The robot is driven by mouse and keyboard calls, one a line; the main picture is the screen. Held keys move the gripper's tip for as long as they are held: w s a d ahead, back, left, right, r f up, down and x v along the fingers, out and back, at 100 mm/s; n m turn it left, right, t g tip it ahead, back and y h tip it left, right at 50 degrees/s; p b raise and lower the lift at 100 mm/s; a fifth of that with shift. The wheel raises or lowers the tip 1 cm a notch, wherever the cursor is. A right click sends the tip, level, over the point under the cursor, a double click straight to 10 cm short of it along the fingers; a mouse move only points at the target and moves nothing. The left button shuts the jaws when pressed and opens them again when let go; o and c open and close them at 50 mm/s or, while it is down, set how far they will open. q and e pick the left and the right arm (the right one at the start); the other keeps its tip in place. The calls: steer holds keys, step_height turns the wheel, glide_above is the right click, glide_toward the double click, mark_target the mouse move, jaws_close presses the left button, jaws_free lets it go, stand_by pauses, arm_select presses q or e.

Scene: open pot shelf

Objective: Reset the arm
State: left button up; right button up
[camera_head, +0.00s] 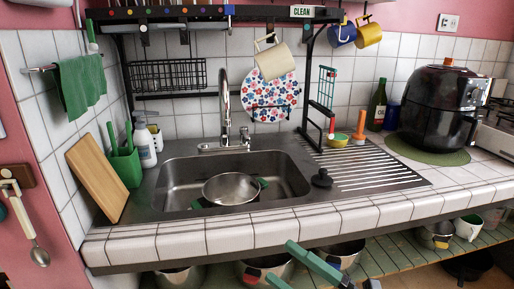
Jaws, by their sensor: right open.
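My right gripper (279,261) is at the bottom centre of the head view, in front of the counter's front edge. Its two green fingers are spread apart, with nothing held between them. Pots on the lower shelf show behind and around it. The rest of my right arm is mostly cut off by the bottom edge of the view. My left gripper is not in view.
A metal pot (228,187) with green handles sits in the sink (175,177). The tiled counter edge (235,237) overhangs a slatted green shelf (395,258) holding several pots. A black air fryer (432,110) stands at the right; a wooden board (95,178) leans left.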

steer(key=w+d+f+m+t+h, duration=0.15)
steer(key=d+f+m+h, duration=0.25)
steer(key=f+m+h, duration=0.4)
steer(key=d+f+m+t+h, duration=0.3)
steer(key=d+f+m+h, duration=0.1)
steer(key=f+m, duration=0.4)
steer(key=s+f+m+g+h, duration=0.2)
steer(key=s+f+m+g, duration=0.65)
steer(key=s+f, duration=0.75)
arm_select(q)
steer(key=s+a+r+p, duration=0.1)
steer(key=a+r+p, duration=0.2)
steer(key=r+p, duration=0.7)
steer(key=p, duration=0.4)
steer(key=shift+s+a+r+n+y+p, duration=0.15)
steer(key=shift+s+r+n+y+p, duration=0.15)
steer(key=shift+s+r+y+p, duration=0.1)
arm_select(e)
steer(key=w+d+r+t+h, duration=0.1)
steer(key=d+r, duration=0.2)
steer(key=r, duration=0.7)
steer(key=shift+d+m, duration=0.2)
steer(key=shift+m, duration=0.25)
steer(key=shift+w+f, duration=0.1)
steer(key=shift+w, duration=0.05)
